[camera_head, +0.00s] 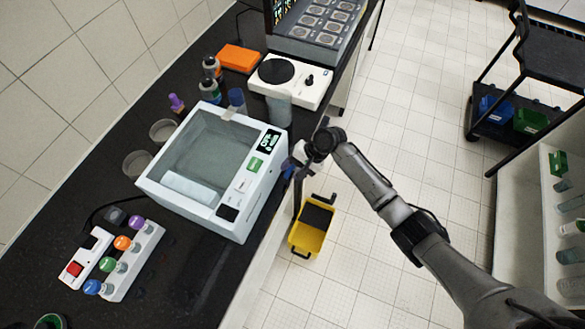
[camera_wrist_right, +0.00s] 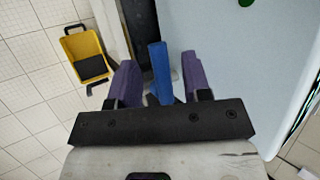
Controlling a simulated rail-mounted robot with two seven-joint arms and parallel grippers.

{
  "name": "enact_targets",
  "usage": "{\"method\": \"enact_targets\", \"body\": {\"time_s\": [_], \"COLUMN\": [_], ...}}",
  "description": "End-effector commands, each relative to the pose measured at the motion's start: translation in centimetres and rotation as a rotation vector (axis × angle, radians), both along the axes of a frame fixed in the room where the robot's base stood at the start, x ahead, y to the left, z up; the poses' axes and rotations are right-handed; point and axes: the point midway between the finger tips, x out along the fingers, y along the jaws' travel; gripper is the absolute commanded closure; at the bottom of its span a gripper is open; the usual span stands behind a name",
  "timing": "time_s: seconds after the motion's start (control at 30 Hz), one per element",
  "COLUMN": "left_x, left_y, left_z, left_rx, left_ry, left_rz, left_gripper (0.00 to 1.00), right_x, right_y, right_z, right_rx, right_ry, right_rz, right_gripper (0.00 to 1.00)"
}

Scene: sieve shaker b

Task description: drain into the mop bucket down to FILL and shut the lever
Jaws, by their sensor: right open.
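The white water bath (camera_head: 190,215) stands on the black bench with a clear top and a small lit display (camera_head: 269,141). The blue lever (camera_wrist_right: 159,72) is at its side in the right wrist view. My right gripper (camera_head: 294,167) is at the bath's right side. In the right wrist view its two purple fingers (camera_wrist_right: 160,82) are open, one on each side of the lever, with gaps showing. The yellow mop bucket (camera_head: 303,241) stands on the floor below the bench edge, with a dark inside; it also shows in the right wrist view (camera_wrist_right: 74,45). I cannot make out a FILL mark. My left gripper is out of view.
A rack of coloured-cap bottles (camera_head: 133,260) and a red-switch box (camera_head: 83,262) sit left of the bath. A white hotplate-like device (camera_head: 295,82), bottles and an orange box (camera_head: 239,58) stand behind. A black cart (camera_head: 513,122) is far right.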

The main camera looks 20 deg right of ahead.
Motion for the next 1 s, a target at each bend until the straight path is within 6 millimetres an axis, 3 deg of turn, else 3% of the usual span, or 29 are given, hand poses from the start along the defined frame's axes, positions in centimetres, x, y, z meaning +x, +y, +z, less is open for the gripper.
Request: {"method": "enact_targets", "body": {"time_s": [0.3,0.77,1.0], "left_x": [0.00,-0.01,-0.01], "left_y": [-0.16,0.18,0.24], "left_z": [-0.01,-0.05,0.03], "left_rx": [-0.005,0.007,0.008], "left_ry": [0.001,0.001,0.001], "left_rz": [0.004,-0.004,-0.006], "left_gripper": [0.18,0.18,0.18], "right_x": [0.03,0.02,0.00], "right_y": [0.09,0.08,0.01], "right_z": [-0.09,-0.08,-0.05], "right_rx": [0.000,0.000,0.000], "right_ry": [0.000,0.000,0.001], "right_rz": [0.000,0.000,0.017], "right_gripper": [0.56,1.00,1.00]}}
